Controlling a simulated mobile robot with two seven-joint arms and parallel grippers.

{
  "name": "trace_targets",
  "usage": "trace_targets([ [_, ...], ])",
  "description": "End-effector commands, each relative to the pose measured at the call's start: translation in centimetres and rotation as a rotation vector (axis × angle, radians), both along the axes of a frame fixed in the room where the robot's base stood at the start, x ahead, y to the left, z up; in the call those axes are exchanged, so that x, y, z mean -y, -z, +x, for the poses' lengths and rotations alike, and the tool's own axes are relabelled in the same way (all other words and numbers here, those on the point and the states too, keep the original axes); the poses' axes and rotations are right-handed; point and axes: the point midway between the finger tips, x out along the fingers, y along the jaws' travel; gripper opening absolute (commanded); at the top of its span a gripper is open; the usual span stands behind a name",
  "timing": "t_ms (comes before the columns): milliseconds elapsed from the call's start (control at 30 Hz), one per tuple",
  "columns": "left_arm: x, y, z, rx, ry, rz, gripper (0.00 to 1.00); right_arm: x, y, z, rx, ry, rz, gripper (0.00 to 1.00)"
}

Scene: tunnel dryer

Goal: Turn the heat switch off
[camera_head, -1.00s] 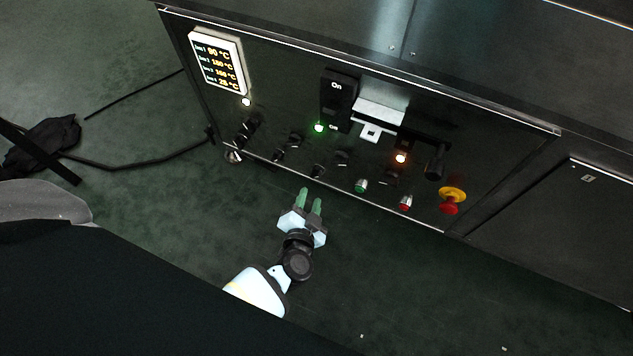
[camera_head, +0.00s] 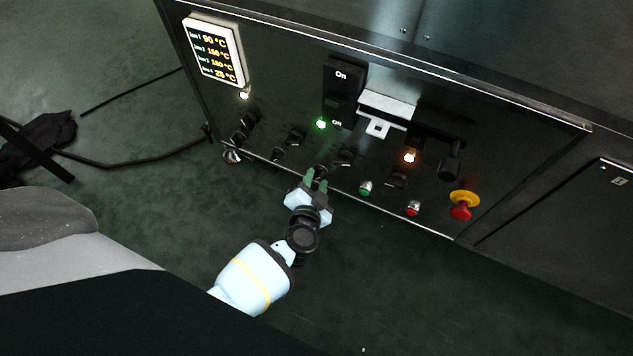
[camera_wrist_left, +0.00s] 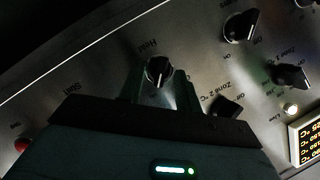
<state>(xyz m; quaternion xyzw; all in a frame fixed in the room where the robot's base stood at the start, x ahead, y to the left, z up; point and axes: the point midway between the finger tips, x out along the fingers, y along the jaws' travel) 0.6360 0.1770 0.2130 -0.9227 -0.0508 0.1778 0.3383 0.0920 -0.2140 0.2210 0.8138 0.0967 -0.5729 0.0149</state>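The heat switch (camera_wrist_left: 159,69) is a small black rotary knob with a pale pointer mark, beside the upside-down word "Heat" in the left wrist view. In the head view the knob is mostly hidden by my fingers. My left gripper (camera_head: 316,181) is open, with its green fingers pointing at the lower part of the control panel (camera_head: 285,105). In the left wrist view the fingers of this gripper (camera_wrist_left: 158,92) stand on either side of the knob; I cannot tell whether they touch it. My right gripper is not in view.
Other black knobs (camera_wrist_left: 241,25) sit close by. A green button (camera_head: 365,188), a red button (camera_head: 413,208) and a red-and-yellow emergency stop (camera_head: 462,206) lie to the right. A lit temperature display (camera_head: 214,50) is at upper left. The floor before the panel is clear.

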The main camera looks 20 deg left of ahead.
Motion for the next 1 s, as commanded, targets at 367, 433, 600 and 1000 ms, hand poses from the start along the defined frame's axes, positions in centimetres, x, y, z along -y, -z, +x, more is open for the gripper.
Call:
trace_targets([
  [367, -0.12, 0.03, 0.40, 0.000, 0.000, 0.001, 0.34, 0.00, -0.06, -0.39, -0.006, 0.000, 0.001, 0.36],
  [433, -0.12, 0.04, 0.39, 0.000, 0.000, 0.001, 0.31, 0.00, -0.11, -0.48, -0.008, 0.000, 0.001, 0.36],
  [600, -0.11, 0.04, 0.39, 0.000, 0.000, 0.001, 0.09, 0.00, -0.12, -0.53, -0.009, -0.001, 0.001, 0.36],
  [1000, -0.17, -0.06, 0.50, 0.001, 0.000, -0.008, 0.00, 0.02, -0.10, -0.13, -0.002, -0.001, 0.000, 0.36],
])
